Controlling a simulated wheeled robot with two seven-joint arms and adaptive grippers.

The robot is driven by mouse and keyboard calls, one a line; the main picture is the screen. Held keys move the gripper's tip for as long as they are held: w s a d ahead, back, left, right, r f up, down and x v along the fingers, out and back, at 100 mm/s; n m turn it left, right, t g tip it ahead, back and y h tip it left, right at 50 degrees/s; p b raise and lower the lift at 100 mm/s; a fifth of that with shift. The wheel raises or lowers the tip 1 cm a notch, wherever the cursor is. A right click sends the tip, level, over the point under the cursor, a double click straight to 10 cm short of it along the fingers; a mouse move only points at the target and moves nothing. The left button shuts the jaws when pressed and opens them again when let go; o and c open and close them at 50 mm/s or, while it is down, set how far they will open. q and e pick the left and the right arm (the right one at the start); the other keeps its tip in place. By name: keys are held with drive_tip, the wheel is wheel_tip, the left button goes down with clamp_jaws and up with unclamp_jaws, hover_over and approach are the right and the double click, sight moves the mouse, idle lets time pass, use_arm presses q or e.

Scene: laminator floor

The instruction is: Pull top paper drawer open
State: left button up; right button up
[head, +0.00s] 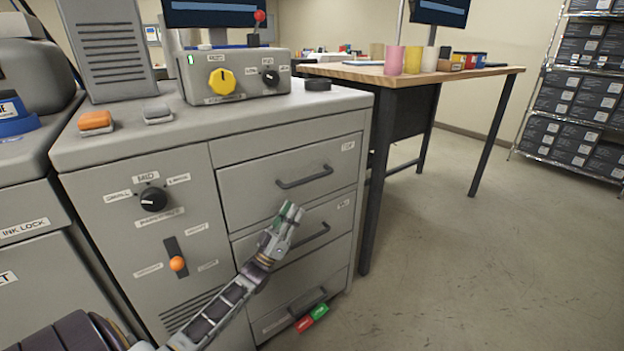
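The top drawer (262,176) of the grey cabinet (190,165) is closed, flush with the front. A label at its upper right seems to read "TOP". Its dark bar handle (305,178) is in clear view. My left gripper (290,210) is in front of the cabinet, below and a little left of that handle, pointing up. It overlaps the middle drawer (325,217) in the picture and hides part of that drawer's handle (318,234). Its fingers look close together with nothing visible between them, but I cannot tell whether they are shut. My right gripper is not in view.
The left front has a black knob (153,199) and an orange-tipped lever (177,263). A control box (236,78) and a dark round piece (318,84) sit on top. A wooden table (400,75) stands behind; floor (450,270) is clear at right.

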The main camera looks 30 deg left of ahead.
sight(312, 177)
use_arm(q)
drive_tip(key=shift+b+x, duration=0.95)
drive_tip(key=shift+x, duration=5)
drive_tip(key=shift+w+d+r, duration=0.1)
drive_tip(key=shift+w+r, duration=0.05)
drive_tip(key=shift+w, duration=0.1)
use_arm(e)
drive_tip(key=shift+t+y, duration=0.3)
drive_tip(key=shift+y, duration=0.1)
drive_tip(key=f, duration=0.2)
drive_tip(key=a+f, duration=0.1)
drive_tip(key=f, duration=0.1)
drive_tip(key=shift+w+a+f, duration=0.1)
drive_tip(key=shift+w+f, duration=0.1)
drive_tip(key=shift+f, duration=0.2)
use_arm(q)
drive_tip(key=shift+c, duration=0.5)
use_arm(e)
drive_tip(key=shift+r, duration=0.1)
use_arm(q)
clamp_jaws()
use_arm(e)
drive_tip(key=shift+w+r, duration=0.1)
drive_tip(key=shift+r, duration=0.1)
